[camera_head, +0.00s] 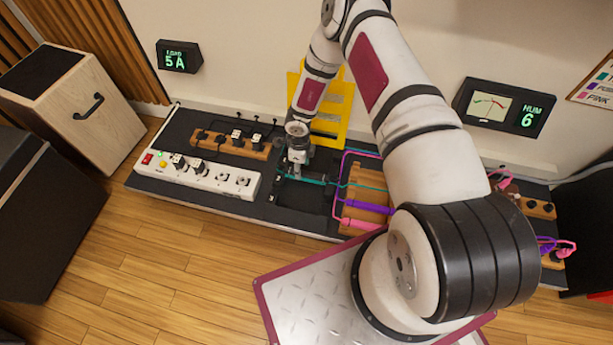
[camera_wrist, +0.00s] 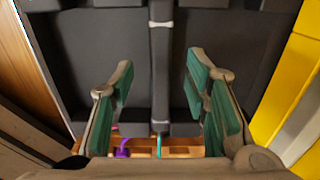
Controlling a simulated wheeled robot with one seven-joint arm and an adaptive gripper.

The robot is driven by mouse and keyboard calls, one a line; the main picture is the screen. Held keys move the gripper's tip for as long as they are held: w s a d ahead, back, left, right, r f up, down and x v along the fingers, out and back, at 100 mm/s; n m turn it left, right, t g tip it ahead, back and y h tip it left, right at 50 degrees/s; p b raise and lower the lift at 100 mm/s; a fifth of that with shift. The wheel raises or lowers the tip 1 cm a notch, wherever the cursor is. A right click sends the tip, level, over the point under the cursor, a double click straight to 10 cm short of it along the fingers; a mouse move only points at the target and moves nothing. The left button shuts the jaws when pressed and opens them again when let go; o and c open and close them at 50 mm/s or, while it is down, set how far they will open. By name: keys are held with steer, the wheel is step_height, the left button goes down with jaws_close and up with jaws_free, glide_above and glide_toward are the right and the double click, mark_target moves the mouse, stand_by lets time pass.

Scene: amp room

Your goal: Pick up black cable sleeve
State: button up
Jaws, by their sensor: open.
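In the wrist view, a long narrow black piece (camera_wrist: 160,75), which looks like the black cable sleeve, runs up the middle of the picture with a pale band near its top. My gripper (camera_wrist: 160,88) is open, with one teal-padded finger on each side of this piece and a gap on both sides. In the head view my gripper (camera_head: 300,178) is low over the black bench, between the white power strip and the wooden cable block. The arm and dark surroundings make the sleeve hard to pick out there.
The white power strip (camera_head: 207,177) lies left of my gripper. The wooden block (camera_head: 366,187) with teal, purple and pink cables is close on the right. A yellow panel (camera_head: 334,112) stands behind. A wooden block with black plugs (camera_head: 232,146) sits at the back left.

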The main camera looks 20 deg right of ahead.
step_height(320, 180, down, 3)
steer(key=shift+r+b, duration=0.15)
steer(key=shift+b, duration=0.3)
jaws_close()
steer(key=shift+r, duration=0.15)
